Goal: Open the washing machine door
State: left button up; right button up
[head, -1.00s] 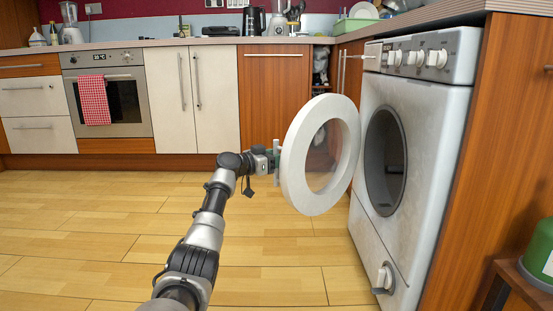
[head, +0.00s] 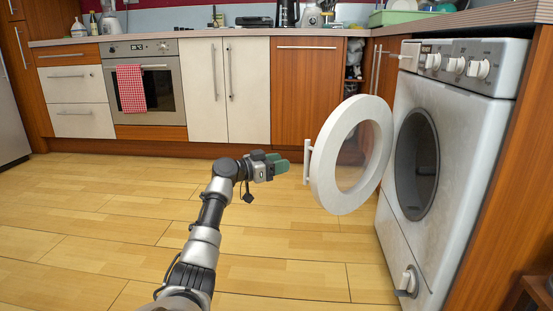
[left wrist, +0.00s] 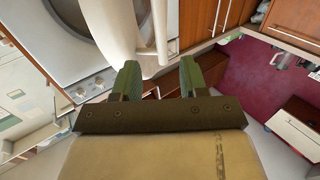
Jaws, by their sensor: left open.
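The white washing machine (head: 463,130) stands at the right in the head view. Its round door (head: 330,165) is swung wide open to the left, and the dark drum opening (head: 416,165) shows. The door's handle (head: 307,161) is on the door's left edge. My left gripper (head: 280,163) is just left of the handle, apart from it, open and empty. In the left wrist view the green fingertips of the left gripper (left wrist: 157,80) are spread, with the white door edge and handle (left wrist: 158,25) ahead of them. My right gripper is not in view.
Wooden floor (head: 120,215) is clear around my left arm. An oven (head: 145,85) with a red checked towel and white cabinets (head: 225,90) line the back. A worktop (head: 480,20) runs above the washing machine.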

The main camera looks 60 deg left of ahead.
pick_arm(q)
jog(key=shift+s, duration=0.3)
